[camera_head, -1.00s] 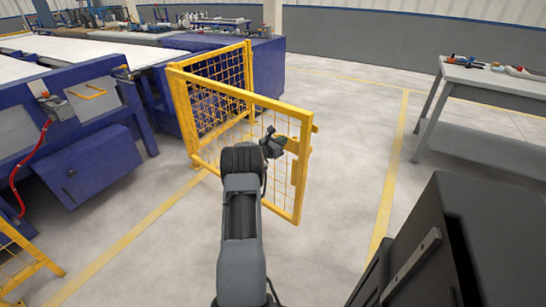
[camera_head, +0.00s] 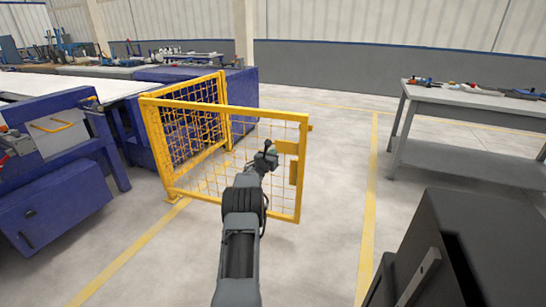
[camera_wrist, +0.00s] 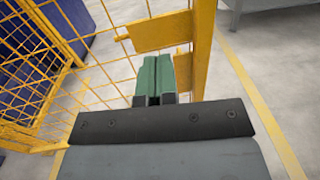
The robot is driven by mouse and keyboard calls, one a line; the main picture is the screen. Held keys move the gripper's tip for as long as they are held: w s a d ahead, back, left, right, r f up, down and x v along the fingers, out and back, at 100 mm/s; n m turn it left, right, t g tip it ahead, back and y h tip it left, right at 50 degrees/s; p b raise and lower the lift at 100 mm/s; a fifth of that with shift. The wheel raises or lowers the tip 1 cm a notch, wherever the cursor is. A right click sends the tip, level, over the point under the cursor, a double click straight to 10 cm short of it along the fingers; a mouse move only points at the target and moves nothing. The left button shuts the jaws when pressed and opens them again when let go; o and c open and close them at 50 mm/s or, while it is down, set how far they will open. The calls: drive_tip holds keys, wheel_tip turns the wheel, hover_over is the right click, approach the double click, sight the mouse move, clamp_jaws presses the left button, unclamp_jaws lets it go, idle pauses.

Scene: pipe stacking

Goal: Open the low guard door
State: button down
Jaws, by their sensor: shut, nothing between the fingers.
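The low guard door (camera_head: 240,108) is a yellow frame with wire mesh, standing out from a yellow mesh fence panel (camera_head: 221,106). A yellow plate (camera_head: 287,147) sits near its free right end, with a smaller yellow piece (camera_head: 293,173) below it. My gripper (camera_head: 268,149) is in front of the door near that plate. In the wrist view the green fingers (camera_wrist: 155,62) are together with nothing between them. The door's plate (camera_wrist: 160,32) and upright post (camera_wrist: 204,45) are just beyond them. Whether the fingers touch the door I cannot tell.
Blue machinery (camera_head: 55,200) stands on the left, beside the fence. A grey workbench (camera_head: 450,98) with tools is on the right. Yellow floor lines (camera_head: 368,210) run along both sides. The floor between door and bench is clear.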

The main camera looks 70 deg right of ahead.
drive_tip(key=shift+a, duration=0.1)
drive_tip(key=a+b, duration=0.1)
drive_tip(key=a, duration=1.2)
drive_tip(key=shift+a, duration=0.4)
drive_tip(key=shift+s, duration=0.1)
